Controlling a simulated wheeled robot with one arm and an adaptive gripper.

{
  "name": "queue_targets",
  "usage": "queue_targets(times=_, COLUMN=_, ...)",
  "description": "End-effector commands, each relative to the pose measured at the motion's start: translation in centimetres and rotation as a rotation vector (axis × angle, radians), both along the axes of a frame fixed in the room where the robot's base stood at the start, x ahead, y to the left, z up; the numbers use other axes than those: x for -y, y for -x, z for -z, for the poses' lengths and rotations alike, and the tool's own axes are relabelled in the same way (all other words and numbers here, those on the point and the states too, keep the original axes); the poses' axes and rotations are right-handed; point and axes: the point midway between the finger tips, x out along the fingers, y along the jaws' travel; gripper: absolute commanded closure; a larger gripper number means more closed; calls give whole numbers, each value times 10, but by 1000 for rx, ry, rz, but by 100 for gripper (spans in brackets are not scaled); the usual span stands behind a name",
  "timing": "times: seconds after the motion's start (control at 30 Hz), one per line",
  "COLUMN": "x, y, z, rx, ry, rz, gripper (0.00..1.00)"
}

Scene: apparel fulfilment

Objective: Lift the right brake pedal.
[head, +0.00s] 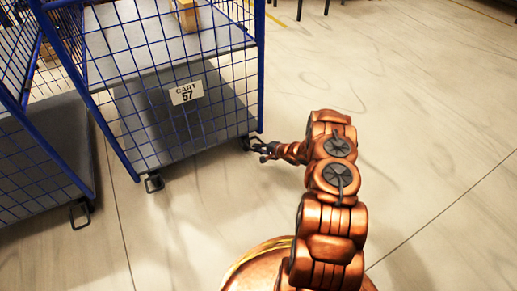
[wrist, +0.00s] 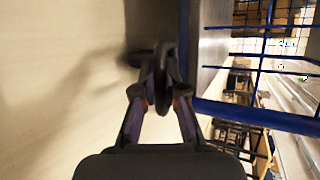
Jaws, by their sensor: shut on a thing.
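A blue wire-mesh cart (head: 262,75) carries a sign reading CART 57 (head: 186,93). It has a caster with a dark loop-shaped pedal at each near lower corner. The left brake pedal (head: 154,184) stands clear of my arm. My gripper (head: 267,152) is at the right corner, low over the floor. In the wrist view, my gripper (wrist: 163,97) is shut on the right brake pedal (wrist: 167,55), a dark upright loop between the fingertips. In the head view the pedal is small and partly hidden by the fingers, so its exact tilt cannot be told.
Another blue cart (head: 45,145) stands at the left, with its own caster pedal (head: 80,214) near the floor. A cardboard box (head: 184,14) sits on the upper shelf of cart 57. The pale floor to the right is clear.

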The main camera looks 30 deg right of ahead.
Motion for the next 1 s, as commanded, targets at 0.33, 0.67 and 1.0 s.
queue_targets(times=0.33, x=0, y=0, z=-1, rx=2, ry=0, rz=-1, gripper=63)
queue_targets(times=0.67, x=2, y=2, z=-2, rx=2, ry=-1, rz=0, gripper=63)
queue_targets(times=1.0, x=20, y=40, z=-24, rx=3, ry=-2, rz=2, gripper=63)
